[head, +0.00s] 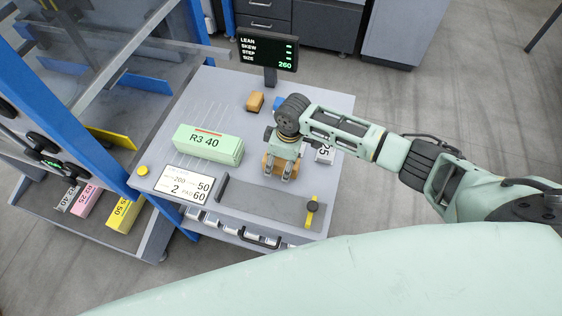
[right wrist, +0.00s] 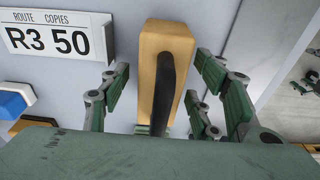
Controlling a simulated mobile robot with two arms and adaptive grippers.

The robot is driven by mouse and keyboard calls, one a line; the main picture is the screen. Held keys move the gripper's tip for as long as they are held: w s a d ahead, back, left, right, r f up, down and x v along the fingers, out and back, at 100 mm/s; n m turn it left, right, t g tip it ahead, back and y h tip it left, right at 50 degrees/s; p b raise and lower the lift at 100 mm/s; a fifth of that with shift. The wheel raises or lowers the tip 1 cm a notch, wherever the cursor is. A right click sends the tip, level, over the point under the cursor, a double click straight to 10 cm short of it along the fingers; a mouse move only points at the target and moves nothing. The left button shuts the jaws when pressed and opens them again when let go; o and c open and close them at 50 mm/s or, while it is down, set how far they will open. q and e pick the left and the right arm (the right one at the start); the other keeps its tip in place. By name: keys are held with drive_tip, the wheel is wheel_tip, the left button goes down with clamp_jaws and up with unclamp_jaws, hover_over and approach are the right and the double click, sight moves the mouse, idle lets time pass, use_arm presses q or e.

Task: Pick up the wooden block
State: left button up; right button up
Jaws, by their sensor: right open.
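A wooden block (right wrist: 149,62) with a dark strip along its top stands upright between the fingers of my right gripper (right wrist: 160,85) in the right wrist view. The fingers are open, with a gap on each side of the block. In the head view my right gripper (head: 279,177) points down over the same block (head: 277,170) on the grey table, right of the green stack. The gripper partly hides the block there. My left gripper is not in view.
On the grey table (head: 330,108), a green stack marked R3 40 (head: 208,143) lies to the left. A smaller tan block (head: 255,101) and a blue item (head: 277,103) sit behind. A display (head: 267,51) stands at the back. A dark strip (head: 262,203) runs in front.

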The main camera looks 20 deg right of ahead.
drive_tip(key=shift+a+f, duration=0.1)
drive_tip(key=shift+f, duration=0.35)
drive_tip(key=c, duration=1.4)
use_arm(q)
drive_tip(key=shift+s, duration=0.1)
use_arm(e)
clamp_jaws()
drive_tip(key=shift+r, duration=0.1)
